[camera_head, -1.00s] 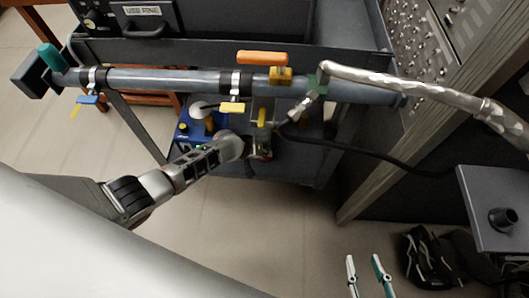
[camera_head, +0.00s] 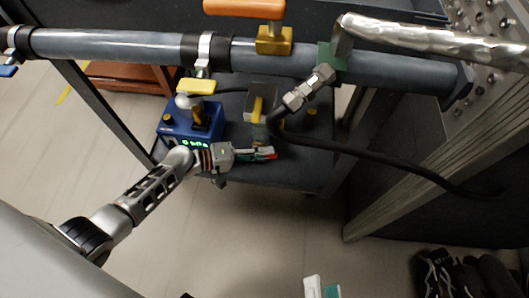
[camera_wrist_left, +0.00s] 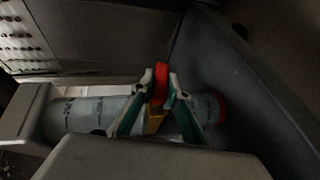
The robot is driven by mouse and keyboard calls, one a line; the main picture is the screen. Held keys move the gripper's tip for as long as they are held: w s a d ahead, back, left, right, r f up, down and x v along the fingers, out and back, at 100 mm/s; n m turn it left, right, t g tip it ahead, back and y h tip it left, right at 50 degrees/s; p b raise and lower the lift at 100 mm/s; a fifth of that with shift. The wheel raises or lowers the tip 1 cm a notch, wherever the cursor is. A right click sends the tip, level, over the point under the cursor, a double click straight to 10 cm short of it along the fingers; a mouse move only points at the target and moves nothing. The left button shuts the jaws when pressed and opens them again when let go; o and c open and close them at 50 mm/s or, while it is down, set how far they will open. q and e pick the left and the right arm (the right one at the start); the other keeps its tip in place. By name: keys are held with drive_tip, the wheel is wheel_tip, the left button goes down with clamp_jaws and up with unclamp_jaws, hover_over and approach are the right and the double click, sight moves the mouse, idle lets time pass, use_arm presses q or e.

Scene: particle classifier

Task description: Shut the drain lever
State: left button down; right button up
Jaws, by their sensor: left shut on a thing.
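My left gripper (camera_head: 260,154) reaches low over the lower shelf, beside a clear cylinder (camera_head: 259,133) under the pipe. The left wrist view shows its green-padded fingers (camera_wrist_left: 159,88) closed on a small red lever (camera_wrist_left: 161,82), with a yellow part just below. The lever's red also shows at the fingertips in the head view (camera_head: 273,156). Behind the fingers lies the clear cylinder (camera_wrist_left: 90,115) with a red ring (camera_wrist_left: 220,107) at one end. The fingers hide part of the lever. My right gripper (camera_head: 322,287) shows only its fingertips at the bottom edge.
A grey pipe (camera_head: 120,44) with an orange-handled valve (camera_head: 244,9) and a yellow lever (camera_head: 196,87) runs above. A blue box (camera_head: 190,128) with a green display stands left of my gripper. A black hose (camera_head: 380,162) crosses to the right.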

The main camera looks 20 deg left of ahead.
use_arm(q)
drive_tip(key=shift+d+r+n+t+h, duration=0.2)
drive_tip(key=shift+n+t+h, duration=0.25)
drive_tip(key=shift+h, duration=0.65)
drive_tip(key=shift+s+d+t+h, duration=0.1)
drive_tip(key=shift+s+t+h, duration=0.05)
drive_tip(key=shift+t+h, duration=0.15)
drive_tip(key=c, duration=2)
unclamp_jaws()
drive_tip(key=shift+o, duration=0.2)
drive_tip(key=shift+s+a, duration=0.15)
drive_tip(key=shift+a, duration=0.25)
drive_tip(key=v, duration=1.1)
drive_tip(key=shift+s, duration=0.15)
drive_tip(key=shift+r, duration=0.1)
